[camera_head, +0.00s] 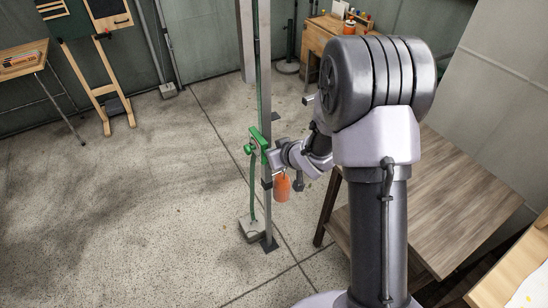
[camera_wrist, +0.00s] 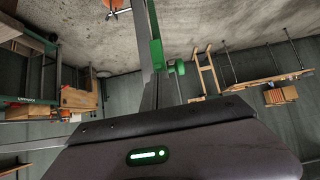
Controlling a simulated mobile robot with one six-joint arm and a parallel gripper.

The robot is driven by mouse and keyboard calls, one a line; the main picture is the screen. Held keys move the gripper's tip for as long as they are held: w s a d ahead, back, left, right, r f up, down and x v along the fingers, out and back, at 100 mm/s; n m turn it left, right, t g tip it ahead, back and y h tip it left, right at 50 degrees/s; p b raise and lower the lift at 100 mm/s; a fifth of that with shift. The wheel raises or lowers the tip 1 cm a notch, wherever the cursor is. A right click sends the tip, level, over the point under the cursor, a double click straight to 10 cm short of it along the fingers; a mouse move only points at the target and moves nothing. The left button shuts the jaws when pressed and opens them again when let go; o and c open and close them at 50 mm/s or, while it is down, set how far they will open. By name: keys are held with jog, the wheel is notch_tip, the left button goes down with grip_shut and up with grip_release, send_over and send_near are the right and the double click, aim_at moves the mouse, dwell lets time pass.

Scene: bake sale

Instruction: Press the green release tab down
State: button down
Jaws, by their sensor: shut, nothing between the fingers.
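A green clamp-like fitting with the release tab (camera_head: 259,140) sits partway up a grey upright post (camera_head: 266,90). Which piece of the green fitting is the tab itself is too small to tell. In the wrist view the green fitting (camera_wrist: 156,54) shows on the post, with a round green knob (camera_wrist: 177,67) beside it. My gripper (camera_head: 277,157) is shut and empty, right beside the post at about the fitting's height. I cannot tell whether it touches the green part. The fingertips are hard to make out; my gripper's body fills the bottom of the wrist view.
An orange cylinder (camera_head: 282,188) hangs just below my gripper by the post. A green cord runs down to a grey block (camera_head: 249,229) on the floor. A wooden table (camera_head: 455,200) stands to the right. The concrete floor at left (camera_head: 120,215) is clear.

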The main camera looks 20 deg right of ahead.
jog(key=shift+w+r, duration=0.15)
jog(key=shift+w+a+r+p, duration=0.25)
jog(key=shift+w+p, duration=0.2)
jog(key=shift+w, duration=0.2)
